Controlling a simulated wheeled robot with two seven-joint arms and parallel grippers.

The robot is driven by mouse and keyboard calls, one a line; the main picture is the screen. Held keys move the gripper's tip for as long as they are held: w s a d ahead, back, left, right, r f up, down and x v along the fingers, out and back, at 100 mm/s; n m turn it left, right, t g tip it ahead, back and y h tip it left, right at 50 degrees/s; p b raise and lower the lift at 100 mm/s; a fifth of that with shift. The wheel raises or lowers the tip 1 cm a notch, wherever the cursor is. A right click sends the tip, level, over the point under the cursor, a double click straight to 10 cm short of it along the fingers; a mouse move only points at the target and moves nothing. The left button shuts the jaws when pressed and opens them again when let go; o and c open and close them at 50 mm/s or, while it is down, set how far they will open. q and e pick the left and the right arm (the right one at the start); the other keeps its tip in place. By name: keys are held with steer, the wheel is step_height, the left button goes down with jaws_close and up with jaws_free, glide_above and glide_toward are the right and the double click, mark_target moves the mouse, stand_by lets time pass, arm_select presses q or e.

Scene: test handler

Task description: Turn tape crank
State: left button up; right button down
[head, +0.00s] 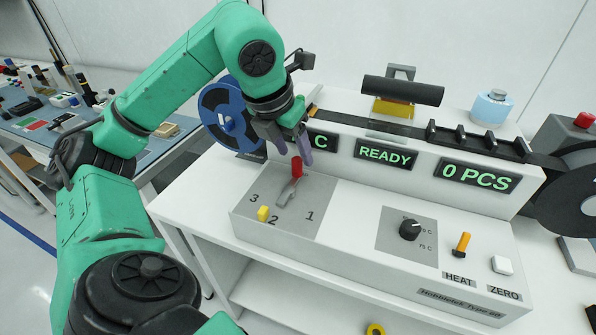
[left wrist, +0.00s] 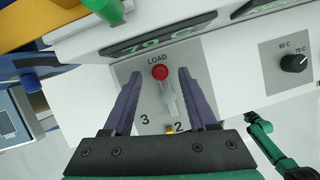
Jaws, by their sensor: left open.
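The crank has a red knob (head: 297,166) on a grey arm (head: 287,191), on a grey plate (head: 308,189) marked 1, 2 and 3. The wrist view shows the word LOAD above the red knob (left wrist: 160,72), and the crank points up toward it. My left gripper (head: 296,146) is open at the knob. In the left wrist view its purple fingers (left wrist: 158,78) stand on either side of the crank, with a gap on both sides. A yellow block (head: 263,213) sits at the plate's front edge by the 2. My right gripper does not show.
Displays stand behind the plate, one reading READY (head: 385,154). A black dial (head: 410,230), an orange lever (head: 461,244) and a white button (head: 502,265) lie to the right. A blue reel (head: 229,118) stands close behind my left gripper.

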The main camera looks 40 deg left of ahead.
mark_target(296, 159)
arm_select(q)
steer(key=x, duration=0.4)
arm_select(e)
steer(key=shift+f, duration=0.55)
arm_select(q)
steer(key=shift+c, duration=0.3)
steer(key=shift+s, duration=0.1)
jaws_close()
